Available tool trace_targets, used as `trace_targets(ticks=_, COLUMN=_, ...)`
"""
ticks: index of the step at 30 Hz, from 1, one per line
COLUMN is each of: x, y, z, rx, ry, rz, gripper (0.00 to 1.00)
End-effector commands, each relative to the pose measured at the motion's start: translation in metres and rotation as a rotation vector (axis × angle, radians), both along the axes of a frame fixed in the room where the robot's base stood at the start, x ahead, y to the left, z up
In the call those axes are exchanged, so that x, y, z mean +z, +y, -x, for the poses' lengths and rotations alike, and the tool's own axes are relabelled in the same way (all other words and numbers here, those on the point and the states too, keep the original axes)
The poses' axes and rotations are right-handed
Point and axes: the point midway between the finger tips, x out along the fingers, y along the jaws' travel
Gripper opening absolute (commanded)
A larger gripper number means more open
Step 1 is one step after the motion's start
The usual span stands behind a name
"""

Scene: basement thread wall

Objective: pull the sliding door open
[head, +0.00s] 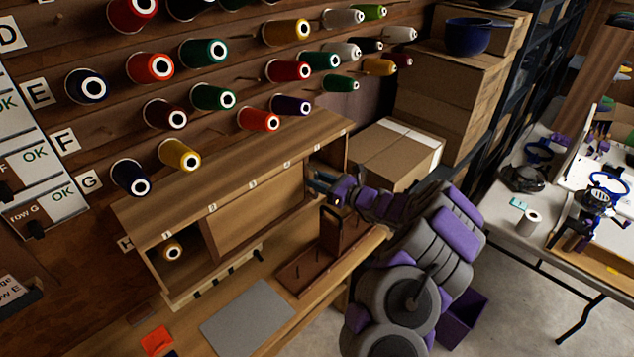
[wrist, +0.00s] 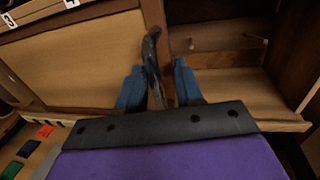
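The sliding door (head: 258,203) is a light brown panel in the long wooden cabinet below the thread wall. In the wrist view the door (wrist: 85,60) fills the left side, with a darker upright strip at its right edge. A dark, slim handle (wrist: 152,62) stands out in front of that strip. My gripper (head: 318,182) is at the cabinet's right part. In the wrist view its blue fingers (wrist: 159,75) are apart, with the handle between them. The handle is near the left finger, and a gap shows on the right; contact is unclear.
A brown tray (head: 310,268) with an upright handle and a grey mat (head: 247,318) lie on the bench below. Cardboard boxes (head: 392,150) stand behind my arm. Thread spools cover the wall above.

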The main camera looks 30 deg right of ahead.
Motion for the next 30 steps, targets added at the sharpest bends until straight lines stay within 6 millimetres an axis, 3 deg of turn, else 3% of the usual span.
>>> trace_targets(ticks=11, x=0.0007, y=0.0054, z=-0.0058, rx=0.0, ry=-0.001, rz=0.002, gripper=0.36)
trace_targets(ticks=23, x=0.0001, y=0.0033, z=-0.0055, rx=0.0, ry=0.0, rz=0.0, gripper=0.0)
trace_targets(ticks=30, x=-0.0001, y=0.0032, z=-0.0053, rx=0.0, ry=0.0, rz=0.0, gripper=0.0)
